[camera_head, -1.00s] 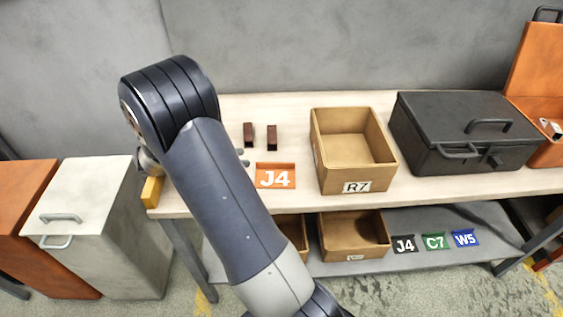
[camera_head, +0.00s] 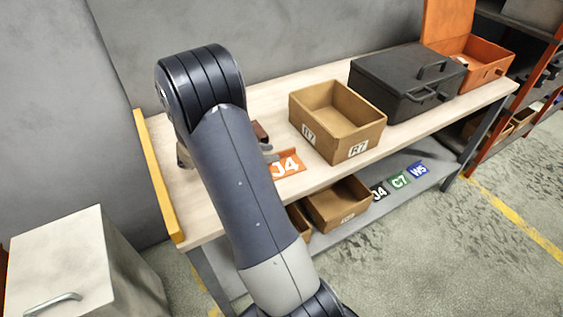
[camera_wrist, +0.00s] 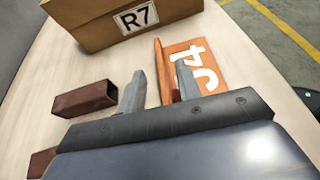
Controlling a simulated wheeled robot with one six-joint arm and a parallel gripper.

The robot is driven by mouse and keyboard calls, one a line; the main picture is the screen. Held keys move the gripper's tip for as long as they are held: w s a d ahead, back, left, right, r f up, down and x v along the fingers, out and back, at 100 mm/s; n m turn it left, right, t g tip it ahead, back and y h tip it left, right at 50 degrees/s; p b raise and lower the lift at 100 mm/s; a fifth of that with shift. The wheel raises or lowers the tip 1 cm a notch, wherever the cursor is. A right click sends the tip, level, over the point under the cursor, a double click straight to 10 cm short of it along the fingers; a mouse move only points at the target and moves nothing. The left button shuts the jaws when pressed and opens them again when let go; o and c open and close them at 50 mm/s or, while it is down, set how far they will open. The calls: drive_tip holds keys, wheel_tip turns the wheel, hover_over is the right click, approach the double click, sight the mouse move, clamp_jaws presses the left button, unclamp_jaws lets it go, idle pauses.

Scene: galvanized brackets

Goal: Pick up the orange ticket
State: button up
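The orange ticket (camera_head: 287,164), marked J4 in white, stands on the workbench near its front edge. In the wrist view the orange ticket (camera_wrist: 202,67) lies just beyond my gripper, with a raised edge along its left side. My gripper (camera_wrist: 158,82) is open, its two grey fingers apart with nothing gripped between them. The right fingertip overlaps the ticket in the picture; I cannot tell whether they touch. In the head view my arm hides most of the gripper and part of the ticket's left side.
A cardboard box (camera_head: 337,115) marked R7 stands behind the ticket. Dark red-brown brackets (camera_wrist: 84,99) lie left of my gripper in the wrist view. A black case (camera_head: 405,80) and an orange bin (camera_head: 480,62) stand farther right. Black, green and blue tickets lie on the lower shelf (camera_head: 410,197).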

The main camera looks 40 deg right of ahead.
sight(283, 164)
drive_tip(key=shift+x, duration=1.4)
drive_tip(key=shift+c, duration=0.4)
clamp_jaws()
